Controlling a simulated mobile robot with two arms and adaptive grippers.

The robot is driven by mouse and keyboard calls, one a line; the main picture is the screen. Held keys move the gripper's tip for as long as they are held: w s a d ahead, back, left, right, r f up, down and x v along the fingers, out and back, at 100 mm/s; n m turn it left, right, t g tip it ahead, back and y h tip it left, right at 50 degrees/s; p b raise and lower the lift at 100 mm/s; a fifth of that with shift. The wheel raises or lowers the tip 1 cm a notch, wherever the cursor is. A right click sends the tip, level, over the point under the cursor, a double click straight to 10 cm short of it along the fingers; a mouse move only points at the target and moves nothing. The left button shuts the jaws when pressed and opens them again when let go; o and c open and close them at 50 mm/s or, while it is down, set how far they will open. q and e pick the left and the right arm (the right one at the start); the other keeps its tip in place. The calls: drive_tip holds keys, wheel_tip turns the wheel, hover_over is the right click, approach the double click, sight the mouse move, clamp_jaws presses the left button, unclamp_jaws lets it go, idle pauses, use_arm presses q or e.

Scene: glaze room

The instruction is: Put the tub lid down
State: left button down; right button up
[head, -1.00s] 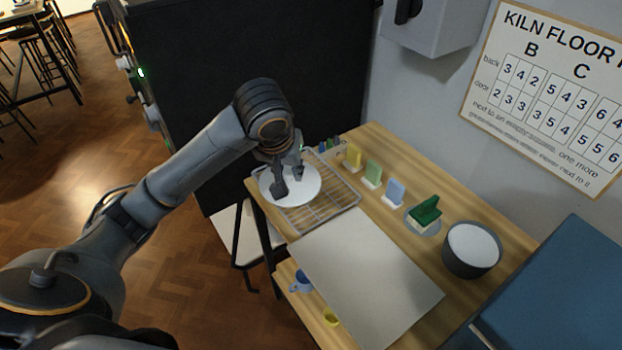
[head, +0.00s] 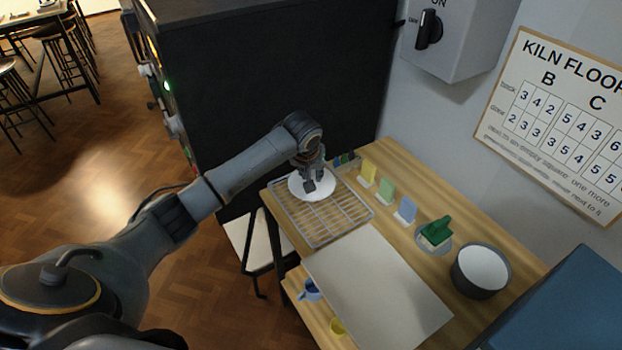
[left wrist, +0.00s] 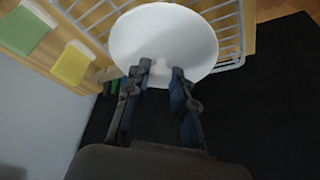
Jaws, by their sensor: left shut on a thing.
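The tub lid (head: 325,188) is a round white disc with a small knob. My left gripper (head: 309,183) is shut on its knob from above. In the left wrist view the lid (left wrist: 188,32) lies flat between the camera and the wire rack, with the two fingers (left wrist: 163,72) at the knob. The lid is over the back-left end of the wire rack (head: 330,227); I cannot tell whether it touches the wires. A dark grey round tub (head: 478,291), white on top, stands at the right of the table. My right gripper is not in view.
A pale board (head: 375,285) lies in front of the rack, bare. Yellow (head: 368,172), green (head: 387,188) and blue (head: 406,209) tiles stand along the wall side. A dark green object (head: 436,231) sits on a grey disc. A black kiln-like cabinet (head: 270,80) rises behind the lid.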

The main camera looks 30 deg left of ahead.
use_arm(q)
wheel_tip(320, 180, down, 2)
drive_tip(key=shift+f, duration=0.4)
drive_tip(key=shift+s, duration=0.1)
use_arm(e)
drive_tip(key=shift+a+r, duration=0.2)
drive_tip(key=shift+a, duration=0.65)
use_arm(q)
drive_tip(key=c, duration=1.6)
unclamp_jaws()
drive_tip(key=shift+f, duration=0.1)
drive_tip(key=o, duration=0.5)
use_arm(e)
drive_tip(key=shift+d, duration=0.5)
